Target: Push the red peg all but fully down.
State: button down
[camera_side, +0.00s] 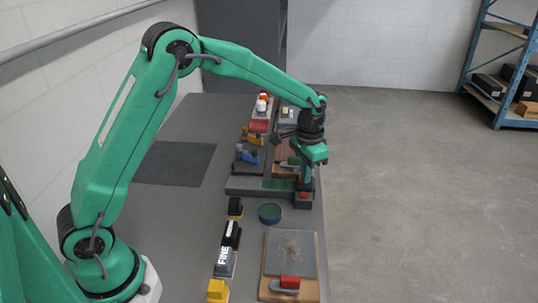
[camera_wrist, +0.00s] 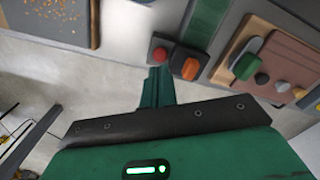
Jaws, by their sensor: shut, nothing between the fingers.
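The red peg (camera_wrist: 160,54) shows as a small round red top in a grey block in the wrist view. In the side view the red peg (camera_side: 304,195) is at the right end of a long dark block, close below my fingertips. My gripper (camera_side: 305,181) points down and is shut and empty. In the wrist view my gripper's fingers (camera_wrist: 158,84) end just short of the red peg. I cannot tell whether they touch it or how far it stands up.
An orange knob (camera_wrist: 190,68) on a dark base sits right beside the peg. The long block has a green strip (camera_wrist: 207,22). A wooden board (camera_side: 291,262) with a grey sheet lies nearer the side camera. A green round tin (camera_side: 270,213) stands between. The bench edge is close.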

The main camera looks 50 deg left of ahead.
aim_at(303, 194)
jog(key=shift+r, duration=1.25)
jog(key=shift+r, duration=0.15)
jog(key=s+a+r+n+t, duration=0.1)
jog(key=s+a+r+t, duration=0.2)
jog(key=s+r, duration=1.05)
jog(key=s+a+n+t, duration=0.1)
jog(key=s+n+t, duration=0.1)
jog(key=s, duration=1.2)
jog(key=shift+s+a+f+t, duration=0.25)
jog(key=shift+s+t, duration=0.05)
jog(key=shift+s, duration=0.05)
